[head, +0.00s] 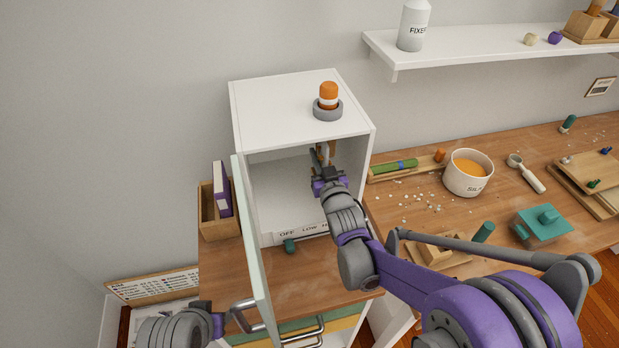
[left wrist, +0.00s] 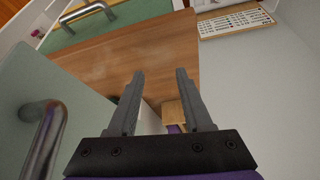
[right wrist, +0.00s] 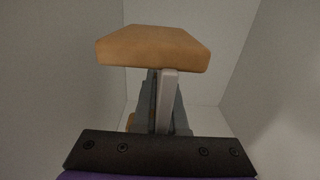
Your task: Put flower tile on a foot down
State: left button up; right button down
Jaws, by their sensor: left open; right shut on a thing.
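My right gripper (head: 323,170) is inside the open white cabinet (head: 300,108), shut on a tan piece (head: 323,152). In the right wrist view this piece (right wrist: 154,46) is a thick tan slab above a pale grey stem (right wrist: 167,95), and the stem is between my fingers. I take it for the flower tile on its foot; no flower pattern shows from here. Its lower end is hidden, so I cannot tell whether it touches the cabinet floor. My left gripper (left wrist: 160,75) is open and empty, outside the cabinet near its open pale green door (left wrist: 45,115).
The cabinet has a dial strip marked OFF and LOW (head: 303,233) along its lower front. A grey ring with an orange-capped item (head: 328,97) stands on its top. To the right, the bench holds a pot of orange stuff (head: 468,172) and a teal block (head: 542,227).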

pick_arm(q)
jog(key=shift+s+f, duration=0.15)
jog(key=shift+f, duration=0.05)
pick_arm(e)
notch_tip(320, 180, down, 3)
jog(key=shift+s+r, duration=0.1)
jog(key=shift+r, duration=0.1)
pick_arm(q)
jog(key=shift+f+b, duration=0.25)
jog(key=shift+b, duration=0.05)
pick_arm(e)
jog(key=shift+f, duration=2.05)
jog(key=shift+f, duration=0.1)
pick_arm(q)
jog(key=shift+f, duration=0.2)
pick_arm(e)
jog(key=shift+f, duration=0.15)
jog(key=c, duration=1)
grip_release()
jog(key=shift+o, duration=0.2)
pick_arm(q)
jog(key=shift+r, duration=0.1)
